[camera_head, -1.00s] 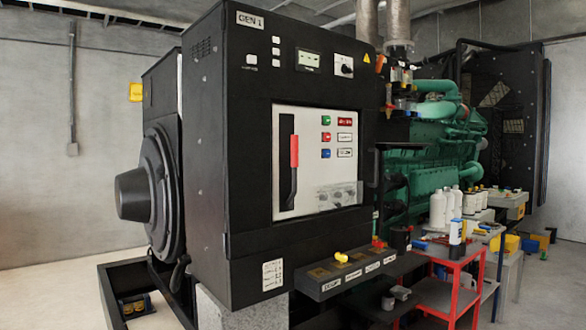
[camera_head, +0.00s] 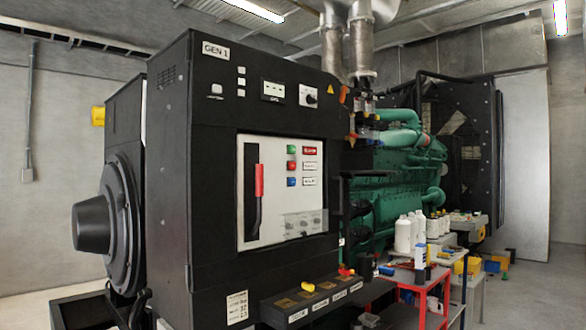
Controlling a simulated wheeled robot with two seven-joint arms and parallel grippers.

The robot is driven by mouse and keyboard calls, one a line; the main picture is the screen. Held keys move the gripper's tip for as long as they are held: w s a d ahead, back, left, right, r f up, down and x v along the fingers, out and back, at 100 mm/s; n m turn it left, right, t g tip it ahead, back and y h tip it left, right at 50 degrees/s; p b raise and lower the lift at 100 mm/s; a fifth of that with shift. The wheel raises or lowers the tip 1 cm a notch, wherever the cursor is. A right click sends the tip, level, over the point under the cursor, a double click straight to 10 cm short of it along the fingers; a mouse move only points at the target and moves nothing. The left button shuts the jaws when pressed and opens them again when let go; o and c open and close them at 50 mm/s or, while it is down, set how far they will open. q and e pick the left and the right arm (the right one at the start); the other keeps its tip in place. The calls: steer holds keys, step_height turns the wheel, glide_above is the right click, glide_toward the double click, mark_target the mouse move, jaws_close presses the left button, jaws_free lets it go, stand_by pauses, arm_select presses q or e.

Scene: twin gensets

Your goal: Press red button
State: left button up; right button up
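The red button (camera_head: 291,166) sits on the white panel (camera_head: 269,210) in the front of the black GEN 1 cabinet (camera_head: 213,140). It is the middle one of a vertical row, with a green button (camera_head: 291,149) above and a blue button (camera_head: 291,182) below. Labels stand to its right, the top one red. A handle with a red grip (camera_head: 259,180) is left of the buttons on the same panel. Neither of my grippers shows in the head view.
Bare floor (camera_head: 540,295) shows at the far right.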

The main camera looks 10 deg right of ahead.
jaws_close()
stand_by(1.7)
